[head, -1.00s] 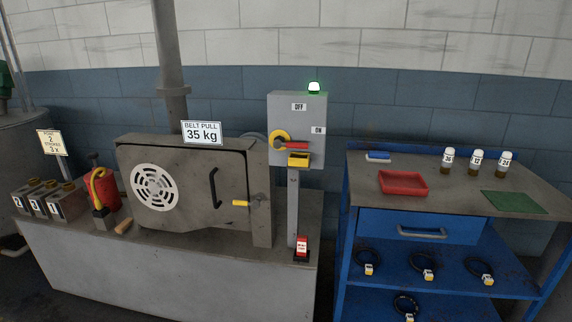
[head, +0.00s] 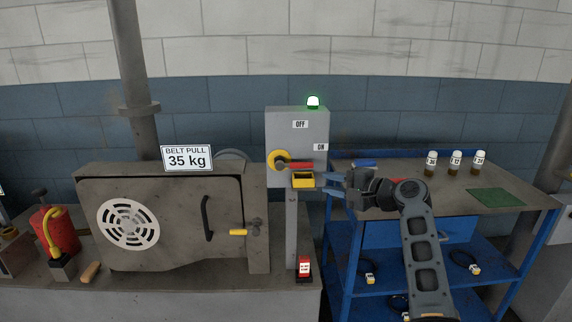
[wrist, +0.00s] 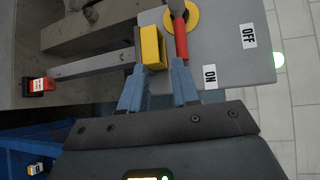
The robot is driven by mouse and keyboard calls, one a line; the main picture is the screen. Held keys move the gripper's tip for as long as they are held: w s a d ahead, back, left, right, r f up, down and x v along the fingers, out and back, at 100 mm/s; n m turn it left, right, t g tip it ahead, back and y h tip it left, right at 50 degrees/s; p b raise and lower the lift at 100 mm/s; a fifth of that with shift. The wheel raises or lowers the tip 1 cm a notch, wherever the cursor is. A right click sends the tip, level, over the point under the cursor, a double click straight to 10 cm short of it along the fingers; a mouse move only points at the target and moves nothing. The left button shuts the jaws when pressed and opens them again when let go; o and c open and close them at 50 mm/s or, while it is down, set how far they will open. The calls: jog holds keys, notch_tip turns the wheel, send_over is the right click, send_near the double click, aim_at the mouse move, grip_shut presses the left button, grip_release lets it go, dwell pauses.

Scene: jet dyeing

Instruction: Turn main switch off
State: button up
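The main switch is a grey box (head: 283,125) on a post, with an OFF label (head: 300,124) at its top and an ON label (head: 320,147) at its right. Its red handle (head: 300,166) on a yellow disc (head: 275,160) points right, toward the ON side. My gripper (head: 324,183) is just right of the box, its fingers pointing left. In the wrist view my gripper (wrist: 158,80) is open, with a gap between its blue fingers. The red handle (wrist: 181,42) ends near the right fingertip; I cannot tell if they touch. A yellow block (wrist: 152,47) is by the left fingertip.
A green lamp (head: 313,102) glows on the box. The grey machine (head: 180,222) stands left, with a red tag block (head: 304,268) at the post's foot. A blue bench (head: 345,235) with bottles (head: 456,164) and a green mat (head: 497,198) is at right.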

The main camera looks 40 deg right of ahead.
aim_at(305, 166)
jog(key=shift+y, duration=0.3)
jog(key=shift+w+a+r+p, duration=0.2)
jog(key=shift+w+r, duration=0.1)
jog(key=shift+w, duration=1.25)
jog(key=shift+w+a+r+p, duration=0.1)
jog(key=shift+w+a+r, duration=0.15)
jog(key=shift+w, duration=1.35)
jog(key=shift+w+a+r+p, duration=0.2)
jog(key=shift+w+r, duration=0.1)
jog(key=shift+w, duration=1.25)
jog(key=shift+c, duration=0.3)
grip_shut()
